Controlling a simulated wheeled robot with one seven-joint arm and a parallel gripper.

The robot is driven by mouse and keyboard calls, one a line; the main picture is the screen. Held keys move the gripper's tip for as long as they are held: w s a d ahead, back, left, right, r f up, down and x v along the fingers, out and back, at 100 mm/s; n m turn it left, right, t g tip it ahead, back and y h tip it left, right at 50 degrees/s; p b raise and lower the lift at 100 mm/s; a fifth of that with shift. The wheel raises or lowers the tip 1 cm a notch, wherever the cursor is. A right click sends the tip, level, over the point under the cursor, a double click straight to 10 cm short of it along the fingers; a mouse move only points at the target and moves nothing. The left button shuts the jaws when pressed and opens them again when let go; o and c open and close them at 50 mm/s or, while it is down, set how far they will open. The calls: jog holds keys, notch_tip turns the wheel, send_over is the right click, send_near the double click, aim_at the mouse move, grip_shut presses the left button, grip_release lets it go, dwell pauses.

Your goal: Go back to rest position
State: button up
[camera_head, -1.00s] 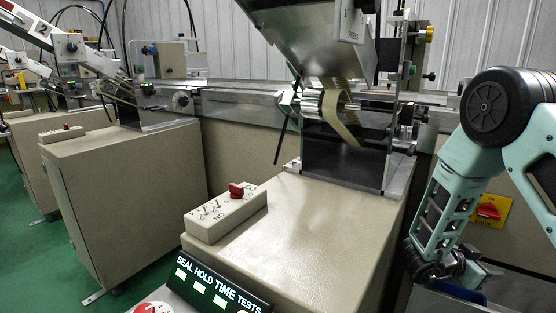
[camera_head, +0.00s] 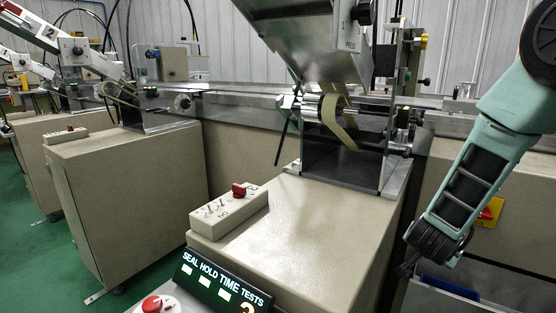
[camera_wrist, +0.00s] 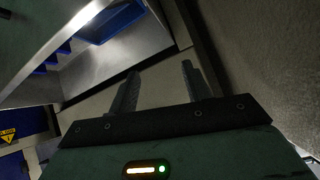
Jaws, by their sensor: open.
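My gripper (camera_wrist: 160,90) shows in the wrist view with its two dark fingers apart and nothing between them. In the head view my teal arm hangs at the right edge, and my gripper (camera_head: 408,266) is low, beside the right side of the beige machine cabinet (camera_head: 300,222). The fingers are small and dark there, partly lost against the background.
A control box with a red knob (camera_head: 228,210) sits on the cabinet top. A seal hold time display (camera_head: 222,285) and a red button (camera_head: 152,304) are in front. Green floor (camera_head: 45,265) is open at the left.

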jog(key=s+a+r+n+y, duration=0.3)
jog(key=a+r+n+y, duration=0.1)
jog(key=s+r+n+g+y, duration=0.25)
jog(key=s+n+g, duration=0.3)
jog(key=s, duration=1.05)
jog(key=s+a+r+n+g, duration=0.1)
jog(key=s+a+n, duration=0.4)
jog(key=a, duration=0.4)
jog(key=s+a+r+n+g, duration=0.1)
jog(key=s+a+n, duration=0.2)
jog(key=s+a, duration=0.55)
notch_tip(320, 180, up, 25)
jog(key=a+p, duration=0.1)
jog(key=p, duration=2.3)
jog(key=shift+w+a+p, duration=0.3)
jog(key=shift+w+p, duration=0.05)
jog(key=shift+p, duration=0.05)
